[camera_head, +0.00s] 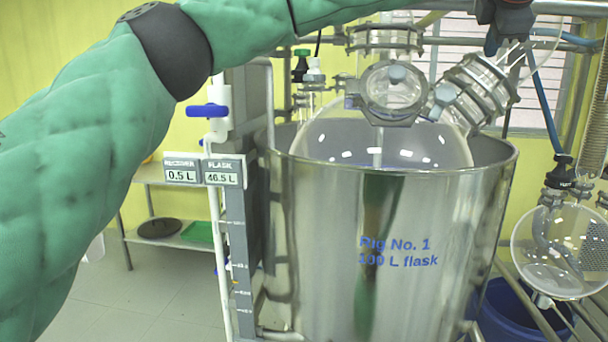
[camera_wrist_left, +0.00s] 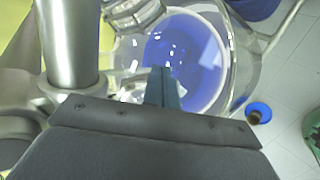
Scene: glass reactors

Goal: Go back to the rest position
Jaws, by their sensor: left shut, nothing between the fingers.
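My left arm, in a green quilted sleeve, crosses the top of the head view from the left. My left gripper (camera_head: 493,42) is at the top right, high above the steel vessel and close to the glass neck fittings. In the left wrist view its fingers (camera_wrist_left: 162,85) are together with nothing between them. Below them is a round glass flask (camera_wrist_left: 215,75) with blue showing through it. I cannot tell whether the fingers touch any glass. My right gripper is in neither view.
A large steel vessel (camera_head: 330,245) marked "Rig No. 1 100 L flask" holds a glass flask (camera_head: 325,135). A smaller receiver flask (camera_head: 560,250) hangs at right above a blue tub (camera_head: 515,315). Steel frame pipes surround the rig. A low shelf (camera_head: 165,238) stands at left with open floor in front.

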